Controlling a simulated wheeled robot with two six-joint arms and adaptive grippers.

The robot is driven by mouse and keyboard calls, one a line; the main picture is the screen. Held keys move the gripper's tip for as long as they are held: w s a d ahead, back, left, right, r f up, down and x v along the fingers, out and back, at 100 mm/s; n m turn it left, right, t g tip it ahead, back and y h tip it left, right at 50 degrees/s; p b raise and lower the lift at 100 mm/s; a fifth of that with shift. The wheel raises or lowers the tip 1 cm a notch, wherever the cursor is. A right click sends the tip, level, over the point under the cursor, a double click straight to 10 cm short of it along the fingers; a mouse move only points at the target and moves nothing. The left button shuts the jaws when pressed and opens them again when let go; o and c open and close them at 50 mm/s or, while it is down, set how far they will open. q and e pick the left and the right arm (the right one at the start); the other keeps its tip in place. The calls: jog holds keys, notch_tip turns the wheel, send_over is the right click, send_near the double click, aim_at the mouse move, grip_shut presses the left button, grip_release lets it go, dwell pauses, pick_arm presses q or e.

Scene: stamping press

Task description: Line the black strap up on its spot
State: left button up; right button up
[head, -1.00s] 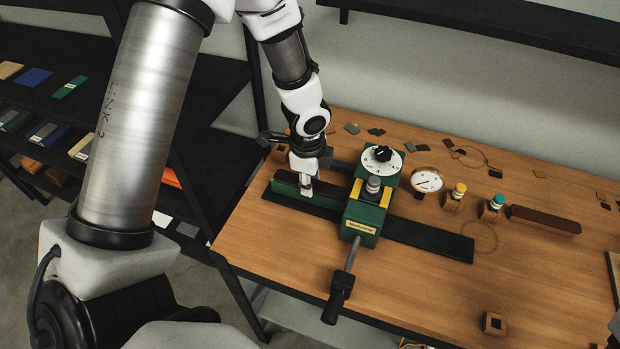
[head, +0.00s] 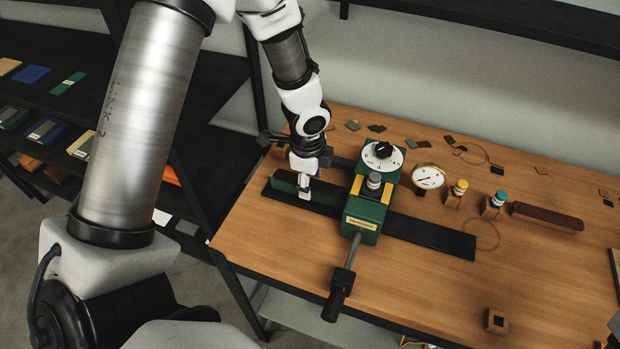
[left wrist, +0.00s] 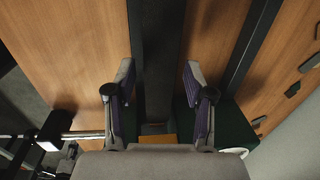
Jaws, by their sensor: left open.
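The black strap (head: 432,236) lies flat on the wooden table, running under the green stamping press (head: 363,215) and out on both sides. In the left wrist view a dark strip (left wrist: 158,50) runs lengthwise between my fingers, beside a dark green bar. My left gripper (head: 305,192) is over the strap's left part, beside the press's green side bar (head: 328,192). It also shows in the left wrist view (left wrist: 157,72), with its two fingers apart and nothing clearly clamped. Its fingertips are too small in the head view to tell contact. My right gripper is not in view.
The press has a white dial (head: 383,156) on top and a black-handled lever (head: 338,295) pointing to the front. Behind and right stand a gauge (head: 428,177), yellow-capped and blue-capped bottles (head: 494,203) and a brown bar (head: 545,218).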

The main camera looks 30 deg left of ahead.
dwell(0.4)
pick_arm(q)
notch_tip(320, 180, up, 7)
jog(key=p, duration=0.7)
jog(key=shift+r, duration=0.15)
jog(key=shift+f, duration=0.2)
